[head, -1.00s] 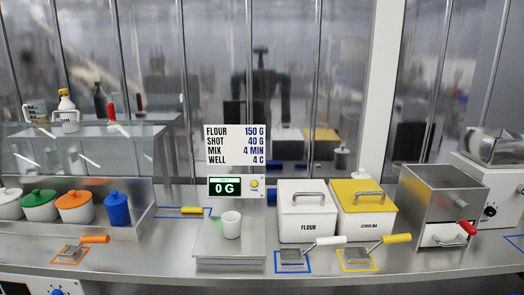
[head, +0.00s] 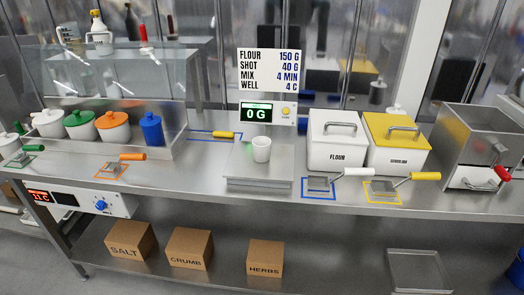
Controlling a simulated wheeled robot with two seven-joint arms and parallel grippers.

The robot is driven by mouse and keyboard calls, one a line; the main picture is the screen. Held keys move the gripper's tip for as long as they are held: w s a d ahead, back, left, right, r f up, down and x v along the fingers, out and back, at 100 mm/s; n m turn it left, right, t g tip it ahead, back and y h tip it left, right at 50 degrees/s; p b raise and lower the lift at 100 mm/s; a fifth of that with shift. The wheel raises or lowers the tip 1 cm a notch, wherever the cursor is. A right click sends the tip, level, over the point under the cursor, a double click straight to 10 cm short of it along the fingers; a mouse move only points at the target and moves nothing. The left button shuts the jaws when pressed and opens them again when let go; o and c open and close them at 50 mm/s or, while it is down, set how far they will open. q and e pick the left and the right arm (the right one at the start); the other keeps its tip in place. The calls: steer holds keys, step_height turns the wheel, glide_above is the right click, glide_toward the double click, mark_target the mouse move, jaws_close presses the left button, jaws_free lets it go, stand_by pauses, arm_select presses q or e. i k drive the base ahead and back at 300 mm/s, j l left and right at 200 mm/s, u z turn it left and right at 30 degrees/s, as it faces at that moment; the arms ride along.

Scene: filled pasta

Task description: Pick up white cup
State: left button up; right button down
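The white cup (head: 261,149) stands upright on the scale's metal plate (head: 245,172), near the middle of the counter. The scale display (head: 258,112) behind it reads 0 G. The cup appears empty, though its inside is only partly visible. Neither of my grippers shows in the head view.
To the right are a white flour bin (head: 334,148), a yellow-lidded bin (head: 396,150) and a metal machine (head: 476,150). Several lidded pots, including a blue pot (head: 151,130), stand left. Scoops lie along the counter (head: 215,195) front. Boxes, including a herbs box (head: 265,258), sit below.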

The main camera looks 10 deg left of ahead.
mark_target(262, 150)
steer(key=i+l, duration=0.2)
steer(key=l, duration=0.15)
steer(key=i+l, duration=0.15)
steer(key=l, duration=0.25)
steer(key=i+l+u, duration=0.1)
steer(key=l, duration=0.25)
steer(key=i+l, duration=0.25)
steer(key=l, duration=0.15)
steer(key=i+l, duration=0.15)
steer(key=l, duration=0.25)
